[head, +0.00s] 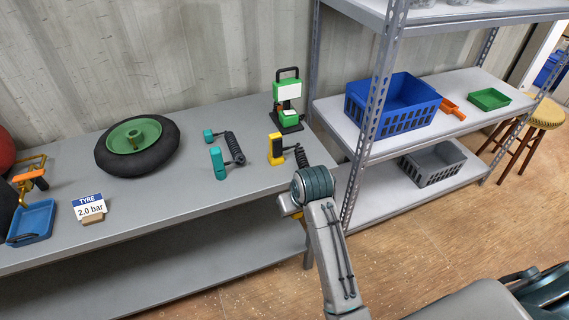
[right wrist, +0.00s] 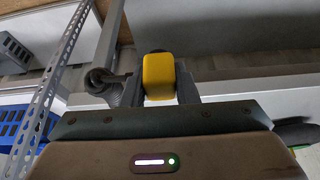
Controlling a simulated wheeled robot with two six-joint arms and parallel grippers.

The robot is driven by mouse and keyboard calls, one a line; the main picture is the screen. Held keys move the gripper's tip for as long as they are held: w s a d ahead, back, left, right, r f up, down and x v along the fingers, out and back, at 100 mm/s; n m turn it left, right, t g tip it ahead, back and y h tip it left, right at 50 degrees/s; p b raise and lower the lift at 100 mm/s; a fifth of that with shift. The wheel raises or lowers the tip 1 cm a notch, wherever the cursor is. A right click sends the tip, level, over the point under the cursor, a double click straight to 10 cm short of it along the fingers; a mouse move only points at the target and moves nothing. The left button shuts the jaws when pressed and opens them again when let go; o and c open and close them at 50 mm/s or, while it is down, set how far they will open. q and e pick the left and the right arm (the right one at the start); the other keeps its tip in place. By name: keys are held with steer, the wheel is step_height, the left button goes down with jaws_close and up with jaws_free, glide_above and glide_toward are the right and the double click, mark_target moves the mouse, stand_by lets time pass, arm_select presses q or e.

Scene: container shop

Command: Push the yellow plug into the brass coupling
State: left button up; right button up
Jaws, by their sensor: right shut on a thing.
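In the right wrist view the yellow plug (right wrist: 158,76) sits between the two dark fingers of my right gripper (right wrist: 160,88), which is shut on it. A dark coiled hose (right wrist: 104,84) shows just left of it. In the head view my right wrist is near the bench's front right edge, with patches of yellow (head: 285,203) beside it; its fingers are mostly hidden. A yellow upright piece (head: 276,149) with a black coil (head: 301,156) stands on the bench behind. I cannot make out the brass coupling for certain. My left gripper is not in view.
A metal rack upright (head: 371,105) stands close right of my arm.

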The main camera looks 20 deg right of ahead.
steer(key=s+f, duration=0.4)
steer(key=s, duration=0.6)
steer(key=shift+a+f, duration=0.15)
steer(key=shift+f, duration=0.25)
steer(key=shift+s, duration=0.1)
